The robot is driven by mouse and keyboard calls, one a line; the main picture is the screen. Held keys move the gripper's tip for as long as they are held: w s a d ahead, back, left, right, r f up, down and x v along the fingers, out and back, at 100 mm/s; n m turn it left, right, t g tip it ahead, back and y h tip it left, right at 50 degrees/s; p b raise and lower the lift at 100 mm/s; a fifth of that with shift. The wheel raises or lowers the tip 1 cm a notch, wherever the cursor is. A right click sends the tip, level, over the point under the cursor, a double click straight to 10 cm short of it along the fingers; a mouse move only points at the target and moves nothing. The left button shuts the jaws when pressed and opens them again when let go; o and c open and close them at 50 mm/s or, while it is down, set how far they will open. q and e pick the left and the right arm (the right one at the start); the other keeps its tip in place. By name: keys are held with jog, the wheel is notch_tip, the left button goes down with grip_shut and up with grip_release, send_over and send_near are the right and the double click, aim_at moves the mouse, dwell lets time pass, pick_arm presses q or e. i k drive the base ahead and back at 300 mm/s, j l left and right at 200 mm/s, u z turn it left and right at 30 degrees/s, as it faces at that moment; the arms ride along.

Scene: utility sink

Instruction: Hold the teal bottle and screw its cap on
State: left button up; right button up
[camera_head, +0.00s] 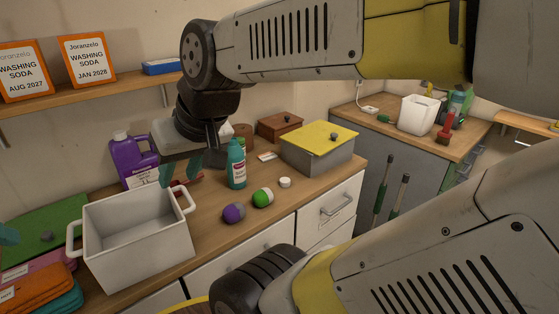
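The teal bottle (237,168) stands upright on the wooden counter, with a pale label on its front. A small round white cap (285,182) lies on the counter to its right, apart from it. My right gripper (180,168) hangs just left of the bottle, with its teal fingers apart and nothing visible between them. It seems not to touch the bottle. The bottle's mouth is too small to make out. A teal piece (7,236) at the left edge looks like a fingertip of my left gripper; the rest is out of frame.
A white two-handled bin (137,250) and a purple jug (130,160) stand left of the bottle. A grey box with a yellow lid (318,139) stands right.

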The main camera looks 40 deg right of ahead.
aim_at(236, 167)
jog(key=l, duration=0.6)
jog(key=k+l, duration=0.15)
jog(key=l, duration=1.05)
jog(key=k, duration=0.05)
